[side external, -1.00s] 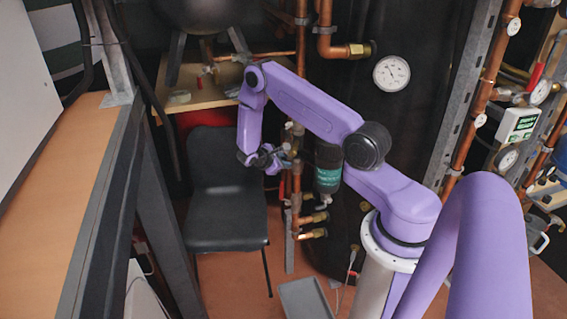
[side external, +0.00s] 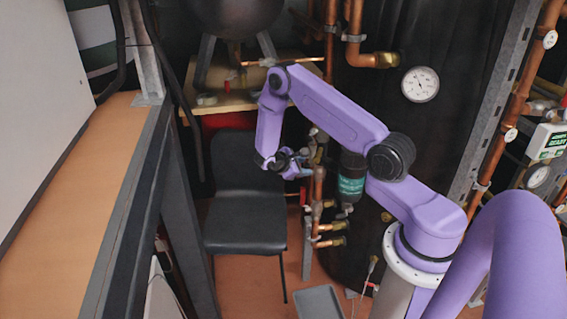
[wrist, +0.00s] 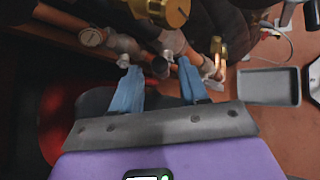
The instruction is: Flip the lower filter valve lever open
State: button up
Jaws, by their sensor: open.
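In the side external view the filter (side external: 351,180) is a dark canister with a teal label on the copper pipework. My gripper (side external: 290,165) is left of it, beside brass and copper valve fittings. In the wrist view my gripper (wrist: 158,68) has two blue fingers apart. A small dark round part (wrist: 160,67) shows between the fingertips, with copper pipe and grey fittings just beyond. I cannot tell whether it is the lower filter valve lever, or whether the fingers touch it. The lever is not clearly made out in either view.
A black chair (side external: 246,190) stands left of the pipes. A grey tray (side external: 320,303) lies on the floor and shows in the wrist view (wrist: 268,86). Brass fittings (side external: 333,241) stick out below the filter. A gauge (side external: 420,84) is mounted above it.

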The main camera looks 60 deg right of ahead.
jog(key=v, duration=1.4)
jog(key=shift+a+r, duration=0.25)
jog(key=shift+w+f, duration=0.1)
jog(key=c, duration=0.7)
jog(key=shift+w+f+n, duration=0.15)
jog(key=shift+f+n, duration=0.1)
jog(key=shift+n, duration=0.05)
grip_shut()
jog(key=s+a+f+n+g+h, duration=0.25)
jog(key=f+n+h, duration=0.65)
jog(key=f+n, duration=0.75)
jog(key=s+d+r+n, duration=0.1)
jog(key=d+r, duration=0.5)
jog(key=d, duration=0.6)
jog(key=shift+s+d+n+g, duration=0.25)
jog(key=shift+d+n+g, duration=0.1)
jog(key=shift+d+n, duration=0.1)
